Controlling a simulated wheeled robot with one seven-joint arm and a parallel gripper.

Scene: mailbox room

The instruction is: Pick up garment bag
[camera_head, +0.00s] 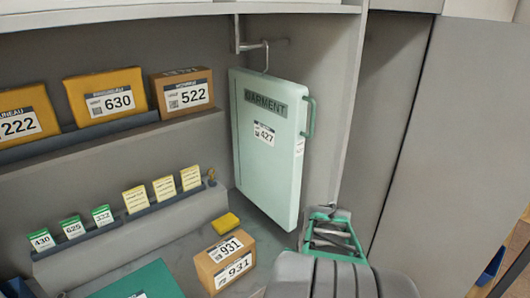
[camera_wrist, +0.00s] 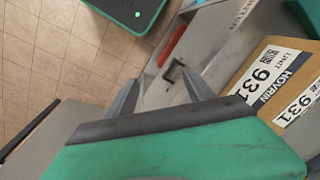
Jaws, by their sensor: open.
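The garment bag (camera_head: 268,150) is a pale green, flat, upright slab with a "GARMENT" band and a 427 label. It hangs by a hook (camera_head: 264,58) from a short rail in the shelf bay. A darker green handle (camera_head: 310,118) stands out from its right edge. My gripper (camera_head: 331,228) is low, just right of the bag's lower right corner and well below the handle. In the wrist view my gripper (camera_wrist: 157,78) shows two grey fingers spread apart with nothing held between them. I cannot make out the bag clearly in the wrist view.
A cardboard box (camera_head: 228,262) marked 931 stands on the lower surface left of my gripper, with a small yellow block (camera_head: 226,223) behind it. Shelves at left hold several parcels. A side panel (camera_head: 345,110) bounds the bay at right. Tiled floor (camera_wrist: 50,50) shows in the wrist view.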

